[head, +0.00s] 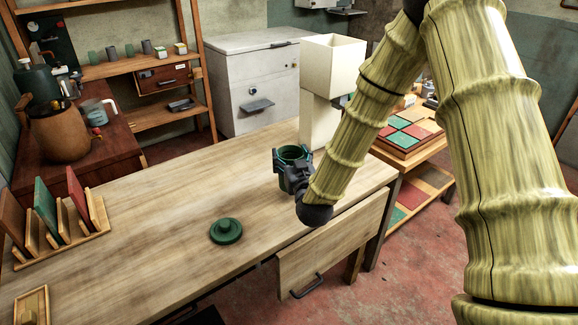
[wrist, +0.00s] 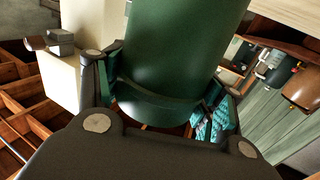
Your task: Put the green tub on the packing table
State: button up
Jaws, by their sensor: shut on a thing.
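The green tub (head: 293,152) is a dark green open cylinder, seen over the right end of a wooden table (head: 170,205) in the head view. My gripper (head: 291,165) is shut on it, a finger on each side. In the wrist view the tub (wrist: 180,55) fills the upper middle between the fingers. I cannot tell whether its bottom touches the tabletop. A round green lid with a knob (head: 226,232) lies on the table, left of and nearer than the tub. No label shows which table is the packing table.
A tall cream hopper-like unit (head: 322,115) stands just behind the tub. A rack with coloured panels (head: 60,225) is at the table's left. A side shelf with red and green tiles (head: 410,135) stands at right. The table's middle is clear.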

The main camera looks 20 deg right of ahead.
jog(key=shift+w+f, duration=0.1)
jog(key=shift+f, duration=1.6)
jog(key=shift+f, duration=0.2)
jog(key=o, duration=1.9)
jog(key=shift+r, duration=0.1)
jog(key=shift+r, duration=0.1)
jog(key=s, duration=0.8)
jog(key=s+b, duration=0.1)
jog(key=s, duration=0.3)
jog(key=shift+a, duration=0.25)
